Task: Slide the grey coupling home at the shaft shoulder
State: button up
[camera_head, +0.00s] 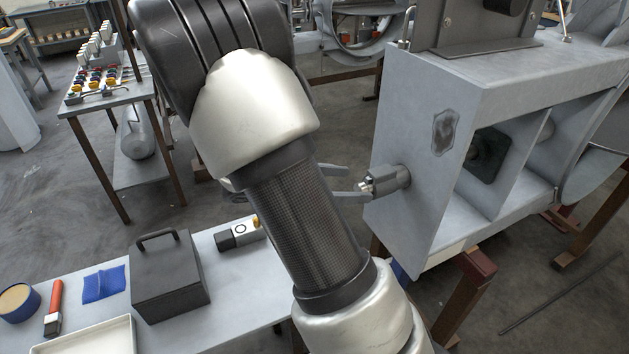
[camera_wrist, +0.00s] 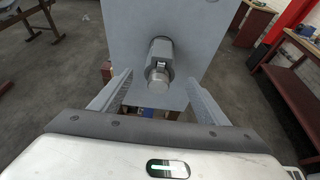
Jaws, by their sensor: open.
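The grey coupling (camera_head: 388,179) sits around the short shaft that sticks out of the grey housing's side wall. The shaft's bright end (camera_head: 367,188) shows in front of it. In the wrist view the coupling (camera_wrist: 160,50) is in the upper middle, with the round shaft end (camera_wrist: 158,84) nearer me. My gripper (camera_head: 355,183) is open, its two fingers pointing at the shaft. In the wrist view the fingers of my gripper (camera_wrist: 160,78) stand apart on either side of the shaft end, touching nothing that I can see. The shoulder is hidden; I cannot tell whether the coupling touches it.
The grey housing (camera_head: 420,215) stands on brown supports (camera_head: 470,280). A bench (camera_head: 222,290) at lower left carries a dark box (camera_head: 168,280), a blue cloth (camera_head: 104,284) and an orange-handled tool (camera_head: 55,300). A side table (camera_head: 115,95) stands behind. Floor is open between them.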

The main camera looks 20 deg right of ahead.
jog(key=v, duration=1)
jog(key=shift+a, duration=0.3)
jog(key=shift+r, duration=0.15)
jog(key=s+a+r+m+t+y+p, duration=0.1)
jog(key=s+a+r+m+t+y, duration=0.1)
jog(key=s+r+m+y, duration=0.4)
jog(key=s+a+r+m+t+y+p, duration=0.1)
jog(key=s+a+r+m+t+y, duration=0.2)
jog(key=s+m, duration=0.7)
jog(key=shift+s+a+r+m+y+p, duration=0.3)
jog(key=shift+a+r+m+y, duration=1)
jog(key=shift+r+y, duration=0.75)
jog(key=shift+f, duration=0.2)
